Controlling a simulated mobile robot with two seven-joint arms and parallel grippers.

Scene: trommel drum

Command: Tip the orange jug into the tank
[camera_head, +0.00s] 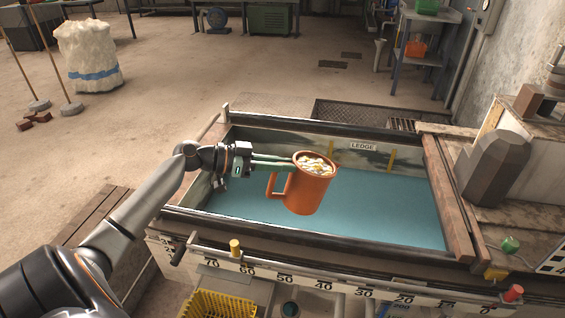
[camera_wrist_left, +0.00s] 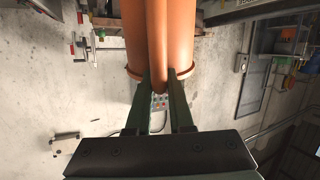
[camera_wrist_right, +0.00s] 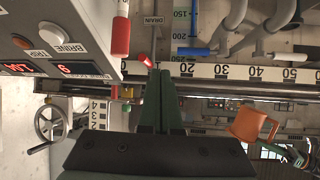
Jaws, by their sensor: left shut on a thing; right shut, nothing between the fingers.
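The orange jug (camera_head: 312,192) is held above the teal liquid of the tank (camera_head: 448,190) in the head view. It is close to upright, and whitish-yellow pieces show up to its mouth. My left gripper (camera_head: 288,163) comes in from the left and is shut on the jug. In the left wrist view the jug's handle (camera_wrist_left: 158,45) runs between the fingers. The jug also shows in the right wrist view (camera_wrist_right: 252,122). My right gripper (camera_wrist_right: 160,105) is shut and empty, and is out of the head view.
A LEDGE label (camera_head: 363,146) sits on the tank's far wall. A numbered scale (camera_head: 285,279) runs along the front. A yellow basket (camera_head: 222,304) is below it. A grey block-shaped machine part (camera_head: 495,165) stands right of the tank. The liquid around the jug is clear of objects.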

